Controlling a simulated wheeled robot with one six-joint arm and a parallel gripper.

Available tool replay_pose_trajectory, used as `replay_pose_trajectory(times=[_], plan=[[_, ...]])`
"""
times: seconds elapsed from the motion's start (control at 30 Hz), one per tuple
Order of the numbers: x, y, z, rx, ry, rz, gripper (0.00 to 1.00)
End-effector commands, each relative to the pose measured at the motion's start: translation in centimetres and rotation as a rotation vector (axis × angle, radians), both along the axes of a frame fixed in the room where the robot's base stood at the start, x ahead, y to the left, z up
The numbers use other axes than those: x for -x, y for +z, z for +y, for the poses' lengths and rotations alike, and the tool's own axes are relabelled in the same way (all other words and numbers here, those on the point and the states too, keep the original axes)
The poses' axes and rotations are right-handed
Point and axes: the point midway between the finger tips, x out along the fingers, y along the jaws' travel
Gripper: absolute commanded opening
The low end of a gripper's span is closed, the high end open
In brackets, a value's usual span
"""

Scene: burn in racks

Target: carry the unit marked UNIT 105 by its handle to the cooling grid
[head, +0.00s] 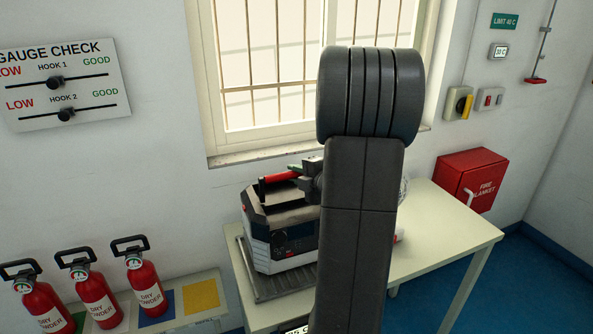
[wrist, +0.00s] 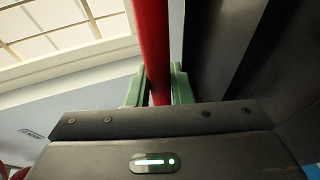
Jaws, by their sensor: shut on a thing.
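A white and dark grey unit (head: 260,235) with a red bar handle (head: 280,177) on top is in the middle of the head view. Its marking is too small to read, and my arm hides its right side. A dark ribbed grid (head: 246,273) lies on the table under it; I cannot tell whether the unit touches it or hangs just above. My gripper (head: 300,172) is at the handle. In the wrist view its green fingers (wrist: 158,90) are shut on the red handle (wrist: 151,40), one on each side.
The cream table (head: 450,225) has free room to the right, with a partly hidden white and red item on it. Several red extinguishers (head: 95,295) stand at lower left beside colored squares (head: 200,296). A red fire blanket box (head: 472,180) is behind the table. A barred window (head: 270,70) is above.

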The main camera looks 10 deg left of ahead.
Motion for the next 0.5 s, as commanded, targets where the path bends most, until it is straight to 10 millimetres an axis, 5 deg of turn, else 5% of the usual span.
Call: replay_pose_trajectory(times=[0.27,0.3,0.37,0.5], plan=[[-0.11,0.36,0.03,-0.007,0.001,-0.011,0.00],[-0.01,-0.12,0.00,0.000,0.000,0.000,0.27],[-0.01,-0.09,-0.01,0.000,0.000,0.000,0.39],[-0.01,-0.09,-0.01,0.000,0.000,0.000,0.41]])
